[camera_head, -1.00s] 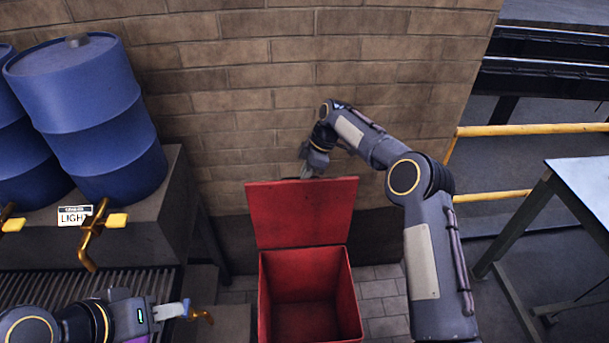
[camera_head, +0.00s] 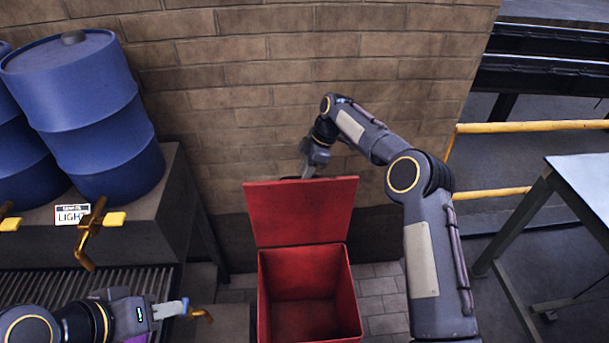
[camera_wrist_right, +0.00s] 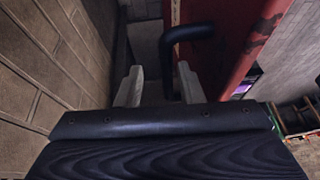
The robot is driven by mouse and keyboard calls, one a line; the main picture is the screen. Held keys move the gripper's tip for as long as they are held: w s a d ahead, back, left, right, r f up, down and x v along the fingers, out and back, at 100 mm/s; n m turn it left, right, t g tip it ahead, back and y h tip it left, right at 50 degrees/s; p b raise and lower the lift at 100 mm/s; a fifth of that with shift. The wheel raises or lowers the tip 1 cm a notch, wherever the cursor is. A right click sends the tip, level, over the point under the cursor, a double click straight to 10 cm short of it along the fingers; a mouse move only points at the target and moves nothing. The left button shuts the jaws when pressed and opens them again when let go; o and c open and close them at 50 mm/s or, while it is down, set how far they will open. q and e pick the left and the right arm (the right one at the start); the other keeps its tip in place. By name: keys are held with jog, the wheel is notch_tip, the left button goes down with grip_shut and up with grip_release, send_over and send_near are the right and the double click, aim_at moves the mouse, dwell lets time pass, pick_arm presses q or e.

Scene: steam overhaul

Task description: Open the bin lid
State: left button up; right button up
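The red bin (camera_head: 351,295) stands open in front of the brick wall. Its lid (camera_head: 300,212) is raised nearly upright at the back, and the empty-looking inside shows. My right gripper (camera_head: 307,172) is at the lid's top edge, between the lid and the wall. In the right wrist view its fingers (camera_wrist_right: 159,86) are apart, with the dark bent handle (camera_wrist_right: 190,33) of the lid (camera_wrist_right: 228,45) reaching between them; I see no clear grip on it. My left gripper (camera_head: 184,308) is low at the left, beside a brass tap piece (camera_head: 203,314); whether it holds this is unclear.
Blue drums (camera_head: 88,115) stand on a dark ledge at the left, with brass taps (camera_head: 92,232) and a "LIGHT" label. A grate (camera_head: 60,285) lies below. A metal table (camera_head: 585,190) and yellow rails (camera_head: 530,127) are at the right.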

jog(key=v, duration=0.6)
jog(key=shift+b, duration=0.3)
jog(key=shift+d+r, duration=0.1)
jog(key=shift+r, duration=0.05)
